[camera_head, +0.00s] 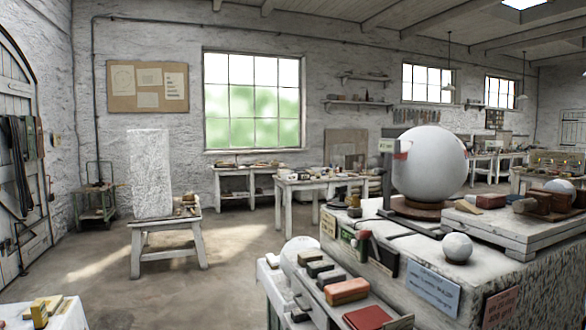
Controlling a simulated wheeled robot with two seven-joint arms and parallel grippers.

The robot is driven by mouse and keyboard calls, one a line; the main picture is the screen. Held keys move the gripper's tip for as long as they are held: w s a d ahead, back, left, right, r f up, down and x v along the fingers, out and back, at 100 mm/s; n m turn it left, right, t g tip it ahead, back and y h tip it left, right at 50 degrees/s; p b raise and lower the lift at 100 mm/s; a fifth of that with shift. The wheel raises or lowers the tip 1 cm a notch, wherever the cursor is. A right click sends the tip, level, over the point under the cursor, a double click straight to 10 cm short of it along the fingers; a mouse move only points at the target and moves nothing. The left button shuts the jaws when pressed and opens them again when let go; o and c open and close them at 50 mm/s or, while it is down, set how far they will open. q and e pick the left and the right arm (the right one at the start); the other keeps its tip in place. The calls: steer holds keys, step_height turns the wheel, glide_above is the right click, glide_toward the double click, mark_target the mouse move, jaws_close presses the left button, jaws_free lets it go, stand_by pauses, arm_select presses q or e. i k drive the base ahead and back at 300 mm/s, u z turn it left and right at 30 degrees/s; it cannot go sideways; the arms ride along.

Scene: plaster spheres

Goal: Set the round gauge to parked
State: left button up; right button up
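A large white plaster sphere (428,162) sits on a brown round base (418,208) on the stone-sided workbench at right. Left of it stands a grey upright post (387,180) with a small pale green label (386,145) near its top. A small red part (402,155) shows between the post and the sphere. This may be the round gauge, but I cannot tell for sure, and its setting and the label's words are too small to read. Neither of my grippers is in view.
A small white ball (457,247) lies on the benchtop. A low white platform (510,222) with wooden blocks is to its right. The floor at left centre is clear around a stool (165,225).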

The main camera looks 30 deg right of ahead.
mark_target(389, 146)
steer(key=u, duration=0.15)
steer(key=i, duration=1.4)
steer(key=z, duration=1.3)
steer(key=i, duration=0.6)
steer(key=z, duration=0.6)
